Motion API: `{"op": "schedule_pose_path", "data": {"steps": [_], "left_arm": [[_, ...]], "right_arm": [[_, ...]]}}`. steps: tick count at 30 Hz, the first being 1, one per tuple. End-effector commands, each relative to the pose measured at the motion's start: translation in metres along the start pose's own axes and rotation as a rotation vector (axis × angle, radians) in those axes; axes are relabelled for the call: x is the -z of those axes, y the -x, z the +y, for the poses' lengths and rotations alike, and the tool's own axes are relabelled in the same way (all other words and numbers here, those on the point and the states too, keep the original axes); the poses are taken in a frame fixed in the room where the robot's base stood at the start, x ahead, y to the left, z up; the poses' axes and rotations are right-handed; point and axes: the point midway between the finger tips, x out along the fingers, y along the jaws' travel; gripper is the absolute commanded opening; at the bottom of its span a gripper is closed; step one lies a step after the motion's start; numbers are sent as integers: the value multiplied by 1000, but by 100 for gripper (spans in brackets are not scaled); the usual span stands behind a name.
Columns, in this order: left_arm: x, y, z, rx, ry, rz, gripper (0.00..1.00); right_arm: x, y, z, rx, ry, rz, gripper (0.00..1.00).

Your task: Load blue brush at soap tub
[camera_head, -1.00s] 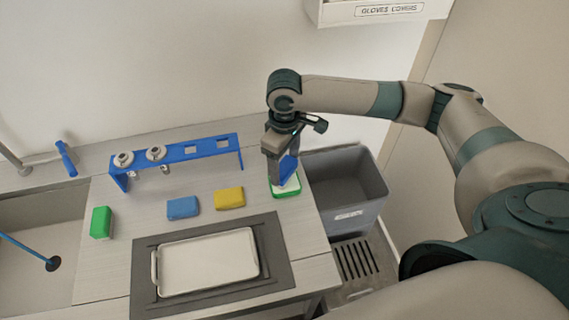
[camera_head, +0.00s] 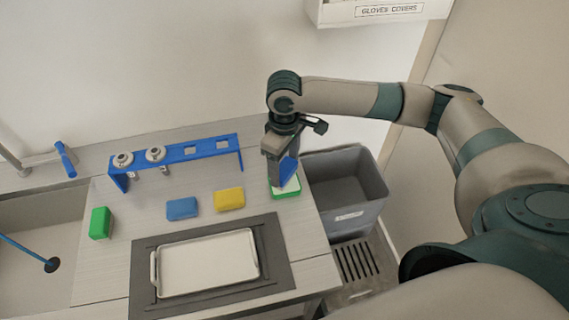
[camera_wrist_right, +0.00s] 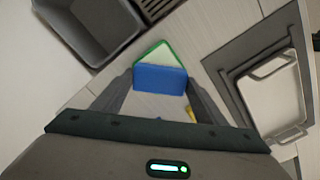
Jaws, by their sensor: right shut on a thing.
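My right gripper (camera_head: 281,157) is shut on the blue brush (camera_head: 288,168) and points down over the soap tub. The brush also shows as a blue block between the fingers in the right wrist view (camera_wrist_right: 160,79). The soap tub (camera_head: 286,192) is a low green-rimmed tub with pale contents, at the right end of the counter. It also shows just beyond the brush in the right wrist view (camera_wrist_right: 155,50). The brush's lower end is at the tub; whether it touches the contents I cannot tell. My left gripper is not in view.
A blue rack (camera_head: 190,152) with metal fittings stands behind. Blue (camera_head: 182,208), yellow (camera_head: 229,198) and green (camera_head: 100,223) blocks lie on the counter. A metal tray (camera_head: 208,263) sits on a dark mat in front. A grey bin (camera_head: 345,195) stands right; a sink (camera_head: 40,225) is left.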

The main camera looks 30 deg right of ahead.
Motion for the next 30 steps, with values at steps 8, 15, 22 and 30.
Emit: {"op": "schedule_pose_path", "data": {"steps": [8,15,22,30], "left_arm": [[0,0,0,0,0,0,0],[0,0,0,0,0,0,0],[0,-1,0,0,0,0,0],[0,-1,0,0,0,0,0]], "right_arm": [[0,-3,0,0,0,0,48],[0,-5,0,0,0,0,48],[0,-7,0,0,0,0,48],[0,-9,0,0,0,0,48]]}}
